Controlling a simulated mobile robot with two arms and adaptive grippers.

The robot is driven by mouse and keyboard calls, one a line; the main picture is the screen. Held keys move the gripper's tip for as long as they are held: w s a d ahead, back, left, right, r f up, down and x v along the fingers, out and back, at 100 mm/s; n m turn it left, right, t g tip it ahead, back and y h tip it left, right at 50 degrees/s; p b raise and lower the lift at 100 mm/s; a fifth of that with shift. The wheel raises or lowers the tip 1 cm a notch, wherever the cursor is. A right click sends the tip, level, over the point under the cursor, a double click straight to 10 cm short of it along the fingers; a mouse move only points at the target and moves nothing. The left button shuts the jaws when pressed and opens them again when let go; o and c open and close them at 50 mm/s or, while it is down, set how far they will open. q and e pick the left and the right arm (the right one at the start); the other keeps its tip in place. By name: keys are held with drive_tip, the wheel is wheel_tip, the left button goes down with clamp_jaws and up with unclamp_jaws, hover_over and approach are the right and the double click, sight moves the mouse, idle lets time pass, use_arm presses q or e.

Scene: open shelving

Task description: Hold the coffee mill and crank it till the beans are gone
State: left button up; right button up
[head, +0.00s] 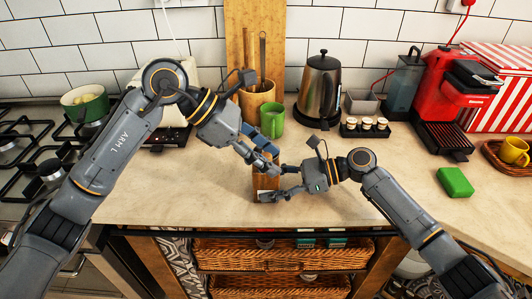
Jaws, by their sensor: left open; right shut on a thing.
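The coffee mill (260,183), a small wooden block-like body, stands upright near the front of the counter, mostly hidden by my grippers. My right gripper (276,184) comes in from the right and is shut on the mill's body, low down. My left gripper (270,157) is open at the top of the mill, its fingers close above it. The crank and any beans are hidden or too small to make out.
Behind the mill stand a green mug (272,121), a wooden utensil holder (257,96) and a kettle (319,89). A red coffee machine (447,100) and green block (455,182) are at the right. A stove (35,145) is at the left. The counter's front left is clear.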

use_arm(q)
clamp_jaws()
drive_tip(key=shift+w+a+f+m+g+y, duration=0.1)
drive_tip(key=shift+w+a+m+g+y, duration=0.55)
drive_tip(key=shift+m+g, duration=1)
drive_tip(key=shift+w+a+r+m+g+y, duration=0.2)
drive_tip(key=shift+a+m+g+y, duration=0.7)
drive_tip(key=shift+m, duration=1.4)
drive_tip(key=shift+w+a+f+m+g+y, duration=0.2)
drive_tip(key=shift+w+a+m+g+y, duration=0.55)
drive_tip(key=shift+m+g, duration=0.9)
drive_tip(key=shift+a+m+t, duration=0.3)
drive_tip(key=shift+a+m, duration=0.1)
drive_tip(key=shift+m, duration=0.1)
